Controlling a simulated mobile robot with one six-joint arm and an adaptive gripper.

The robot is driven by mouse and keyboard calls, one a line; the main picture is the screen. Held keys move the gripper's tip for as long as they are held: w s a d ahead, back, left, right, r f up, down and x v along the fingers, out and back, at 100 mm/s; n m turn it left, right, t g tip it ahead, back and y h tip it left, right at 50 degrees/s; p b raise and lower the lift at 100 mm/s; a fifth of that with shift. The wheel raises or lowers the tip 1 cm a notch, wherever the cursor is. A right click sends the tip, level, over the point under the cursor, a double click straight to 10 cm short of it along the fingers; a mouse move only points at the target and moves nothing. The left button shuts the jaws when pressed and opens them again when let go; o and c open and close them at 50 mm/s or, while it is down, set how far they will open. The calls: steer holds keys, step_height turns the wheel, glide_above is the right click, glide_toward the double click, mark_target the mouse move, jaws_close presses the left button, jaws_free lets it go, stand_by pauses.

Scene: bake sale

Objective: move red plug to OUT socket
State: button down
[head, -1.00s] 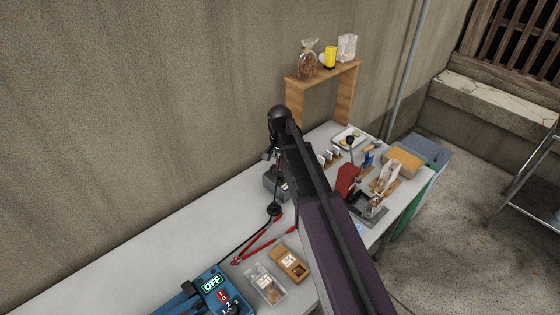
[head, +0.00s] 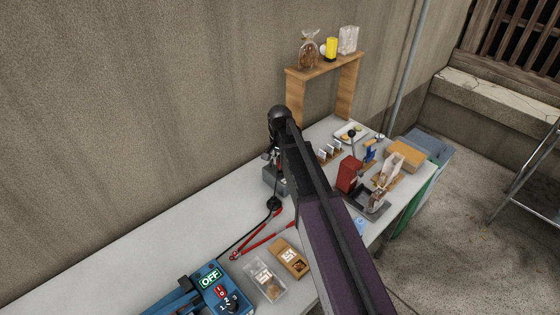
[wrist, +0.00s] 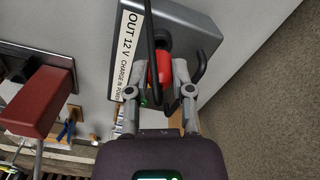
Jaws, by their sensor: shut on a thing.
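The red plug (wrist: 161,68) is between the two fingers of my gripper (wrist: 158,92) in the wrist view, and the fingers are shut on it. Its far end meets or lies right before a dark round socket (wrist: 163,39) on a grey box; I cannot tell how deep it sits. The grey box (wrist: 187,20) carries a white label (wrist: 128,45) reading "OUT 12 V" and "CHARGE IN PORT". In the head view the box (head: 271,180) stands on the table, partly hidden by my arm. My gripper (head: 268,156) is just above it, and the plug is hidden there.
A black cable (wrist: 150,30) crosses the box in the wrist view. A wooden shelf (head: 325,66) stands behind. The table's left part is clear.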

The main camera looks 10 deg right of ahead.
steer(key=shift+f+b, duration=1.1)
steer(key=shift+b, duration=0.05)
stand_by(0.7)
steer(key=shift+c, duration=2.1)
jaws_free()
steer(key=shift+r, duration=0.25)
step_height(320, 180, up, 6)
steer(key=p, duration=0.7)
steer(key=shift+r, duration=0.15)
steer(key=s+d+f+b, duration=0.1)
steer(key=s+d, duration=0.5)
steer(key=s, duration=0.6)
steer(key=shift+s+f+b, duration=0.3)
steer(key=shift+f+b, duration=0.1)
steer(key=shift+b, duration=0.1)
steer(key=shift+d, duration=0.1)
steer(key=s+a+n, duration=0.1)
steer(key=s+n, duration=0.5)
steer(key=s, duration=0.2)
steer(key=shift+n, duration=0.4)
